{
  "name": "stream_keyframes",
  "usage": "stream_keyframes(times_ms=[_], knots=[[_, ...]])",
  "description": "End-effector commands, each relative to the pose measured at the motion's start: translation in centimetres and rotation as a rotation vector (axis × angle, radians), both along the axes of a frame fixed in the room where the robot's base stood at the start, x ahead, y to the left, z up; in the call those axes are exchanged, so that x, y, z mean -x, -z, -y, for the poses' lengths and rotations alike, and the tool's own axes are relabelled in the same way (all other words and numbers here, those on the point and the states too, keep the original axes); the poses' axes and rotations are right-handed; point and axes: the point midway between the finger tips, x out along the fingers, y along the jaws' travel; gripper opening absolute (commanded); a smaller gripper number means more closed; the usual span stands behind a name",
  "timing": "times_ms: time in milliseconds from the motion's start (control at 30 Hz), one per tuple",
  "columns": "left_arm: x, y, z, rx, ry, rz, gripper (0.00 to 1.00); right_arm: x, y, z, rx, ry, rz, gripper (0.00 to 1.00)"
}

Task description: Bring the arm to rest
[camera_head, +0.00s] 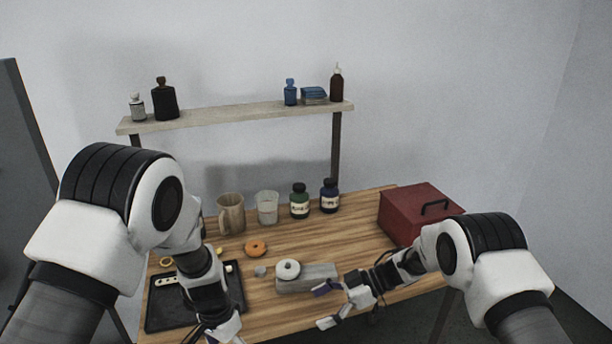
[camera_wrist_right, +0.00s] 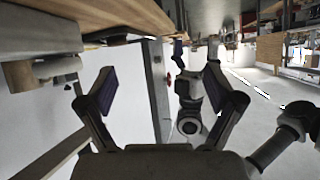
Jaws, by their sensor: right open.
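My right gripper (camera_head: 325,305) is open and empty near the front edge of the wooden table (camera_head: 360,233) in the head view. It is beside a grey block-shaped holder (camera_head: 310,277) with a white roll on it; I cannot tell whether they touch. In the right wrist view the two fingers of my right gripper (camera_wrist_right: 165,95) are spread with nothing between them. My left arm comes in from the left over a black tray (camera_head: 165,312). My left gripper's fingers are largely cut off at the bottom edge of the head view.
A red toolbox (camera_head: 405,215) stands at the table's right. An orange ring (camera_head: 256,247) lies mid-table. A shelf (camera_head: 230,115) holds several bottles.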

Motion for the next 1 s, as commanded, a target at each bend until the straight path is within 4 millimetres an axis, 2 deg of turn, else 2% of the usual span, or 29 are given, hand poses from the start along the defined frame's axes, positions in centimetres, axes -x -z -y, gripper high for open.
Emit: stream_keyframes(times_ms=[33,167,267,367,400,433,467,500,567,600,667,700,800,867,900,1000], knots=[[1.4,1.9,-0.4,0.001,-0.006,-0.037,0.98,0.6,1.3,0.1,-0.011,0.02,-0.032,0.91],[5.2,6.1,-1.7,-0.007,-0.017,-0.121,0.98,2.2,4.0,0.3,-0.047,0.12,-0.133,0.91],[9.3,10.2,-3.3,-0.028,-0.037,-0.19,0.98,3.7,7.0,0.8,-0.081,0.259,-0.234,0.91],[15.3,15.1,-5.4,-0.07,-0.081,-0.262,0.98,6.1,11.7,2.2,-0.09,0.494,-0.369,0.91],[18.3,17.1,-6.4,-0.094,-0.107,-0.287,0.98,7.6,14.3,3.3,-0.071,0.629,-0.433,0.91],[20.5,18.4,-7.1,-0.112,-0.13,-0.298,0.98,8.9,16.3,4.5,-0.043,0.737,-0.481,0.91],[22.4,19.3,-7.7,-0.13,-0.154,-0.303,0.98,10.4,18.0,5.8,-0.003,0.841,-0.522,0.91],[24.6,20.1,-8.4,-0.148,-0.185,-0.301,0.98,12.7,20.0,7.6,0.066,0.967,-0.574,0.91],[27.1,20.8,-9.0,-0.167,-0.231,-0.285,0.98,16.6,22.4,10.4,0.187,1.129,-0.639,0.91],[28.4,21.0,-9.3,-0.174,-0.261,-0.269,0.98,19.5,23.6,12.2,0.28,1.22,-0.679,0.91],[29.6,20.9,-9.5,-0.177,-0.312,-0.23,0.98,24.0,24.5,14.9,0.431,1.335,-0.732,0.91],[29.9,20.5,-9.5,-0.173,-0.345,-0.196,0.98,26.9,24.5,16.5,0.532,1.393,-0.761,0.91],[29.4,19.8,-9.3,-0.154,-0.428,-0.101,0.98,33.0,23.8,19.7,0.758,1.481,-0.811,0.91],[28.6,19.6,-9.1,-0.137,-0.478,-0.044,0.98,35.4,23.4,21.1,0.861,1.503,-0.823,0.91],[27.6,19.6,-9.0,-0.122,-0.519,0.004,0.98,36.0,23.4,21.7,0.91,1.504,-0.816,0.91],[26.5,19.7,-9.0,-0.112,-0.588,0.048,0.98,36.2,23.5,21.8,0.942,1.454,-0.791,0.91]])
